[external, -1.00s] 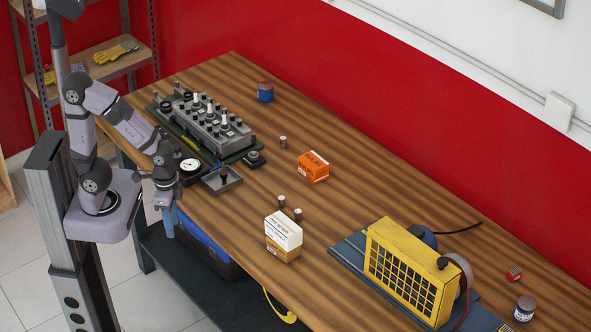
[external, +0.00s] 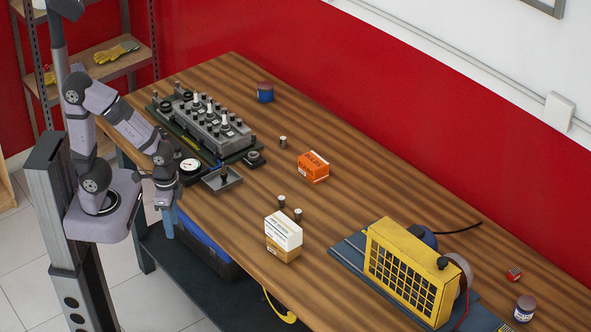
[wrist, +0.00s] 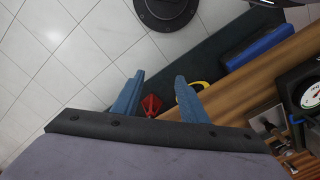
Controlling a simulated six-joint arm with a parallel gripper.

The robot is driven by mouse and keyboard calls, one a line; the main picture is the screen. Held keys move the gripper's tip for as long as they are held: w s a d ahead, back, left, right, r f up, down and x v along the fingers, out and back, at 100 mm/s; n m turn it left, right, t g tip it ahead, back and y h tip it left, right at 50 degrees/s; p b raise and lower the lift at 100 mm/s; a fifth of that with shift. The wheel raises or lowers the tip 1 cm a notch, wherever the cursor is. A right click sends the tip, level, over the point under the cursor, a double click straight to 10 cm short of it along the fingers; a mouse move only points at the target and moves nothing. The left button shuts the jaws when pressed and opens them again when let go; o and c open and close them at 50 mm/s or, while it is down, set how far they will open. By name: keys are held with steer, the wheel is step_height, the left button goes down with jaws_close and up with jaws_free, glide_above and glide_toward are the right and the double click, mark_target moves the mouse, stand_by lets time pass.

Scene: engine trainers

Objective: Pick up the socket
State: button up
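Small metal cylinders that look like sockets stand on the wooden bench in the external view: one (external: 283,142) left of the orange box, and two (external: 282,202) (external: 297,215) behind the white-and-tan box. I cannot tell which one is the socket meant. A dark upright piece (external: 224,173) stands in a small metal tray (external: 236,181). My gripper (external: 168,222) hangs fingers down beside the bench's near left edge, away from these pieces. In the wrist view its two blue fingers (wrist: 160,76) are spread with nothing between them.
An engine block (external: 222,130) and a round gauge (external: 190,165) sit on the bench near my arm. An orange box (external: 313,167), a white-and-tan box (external: 284,238) and a yellow grilled unit (external: 405,270) stand farther right. A lower shelf holds a blue bin (external: 205,245).

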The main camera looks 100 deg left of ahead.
step_height(320, 180, up, 5)
steer(key=w+a+n+t+h+b, duration=0.15)
steer(key=w+t, duration=0.25)
steer(key=w, duration=1.1)
steer(key=w+a+n+t+y+b, duration=0.25)
steer(key=w+a, duration=0.35)
steer(key=w, duration=0.3)
steer(key=n+g+y+b, duration=0.1)
steer(key=n+y+b, duration=0.2)
steer(key=n+y, duration=0.7)
glide_above(282, 139)
steer(key=s+d, duration=0.2)
steer(key=d, duration=0.3)
steer(key=f+y, duration=0.1)
steer(key=f, duration=0.5)
steer(key=shift+s+d+m, duration=0.1)
steer(key=shift+d+m, duration=0.15)
steer(key=shift+m, duration=0.15)
steer(key=shift+f, duration=0.55)
steer(key=shift+p+x, duration=0.9)
steer(key=shift+x, duration=2.75)
